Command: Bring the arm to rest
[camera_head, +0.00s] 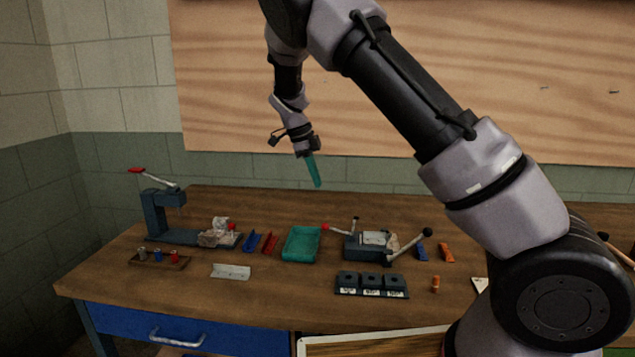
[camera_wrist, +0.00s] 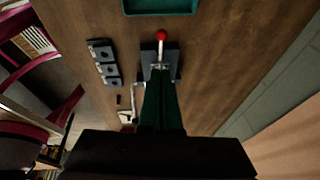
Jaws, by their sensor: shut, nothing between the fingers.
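My arm reaches up from the lower right in the head view, bends at the top and hangs down over the back of the workbench (camera_head: 200,290). My gripper (camera_head: 318,185) has long teal fingers pointing down. They are shut with nothing between them, well above the bench and apart from everything on it. In the wrist view the dark green fingers of my gripper (camera_wrist: 160,78) lie together. They overlap the view of a clamp device (camera_wrist: 172,52) with a red knob on the bench below.
A teal tray (camera_head: 302,244) stands mid-bench, with a lever fixture (camera_head: 370,243) at its right. A press (camera_head: 160,215) stands at the left. A black block with several sockets (camera_head: 371,285) lies near the front. A wooden panel (camera_head: 300,80) covers the wall behind.

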